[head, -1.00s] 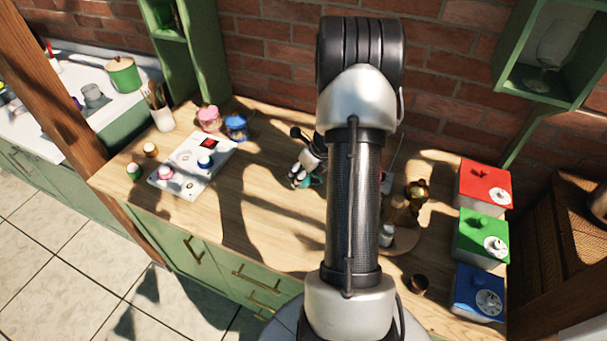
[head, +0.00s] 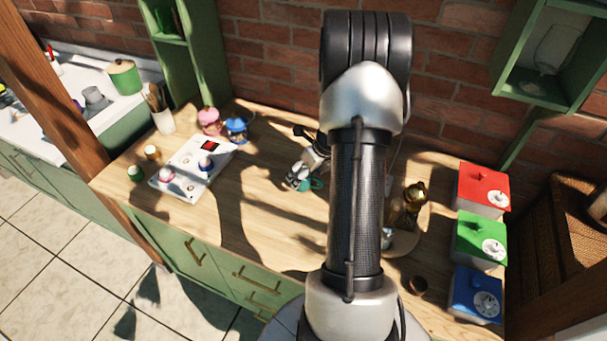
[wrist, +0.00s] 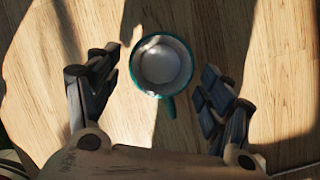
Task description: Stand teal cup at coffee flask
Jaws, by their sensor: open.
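The teal cup (wrist: 137,75) stands upright and looks empty in the wrist view, its pale inside showing and its handle pointing down the picture. My gripper (wrist: 163,80) is open, with one finger on each side of the cup and visible gaps between. In the head view the cup (head: 316,184) shows on the wooden counter just right of my gripper (head: 299,180). I cannot tell for sure which item is the coffee flask; a shiny golden-brown vessel (head: 415,196) stands right of my arm, partly shaded.
A round board (head: 404,243) lies under items partly hidden by my arm. Red (head: 483,187), green (head: 480,239) and blue (head: 478,294) boxes line the right side. The counter between tray and gripper is clear.

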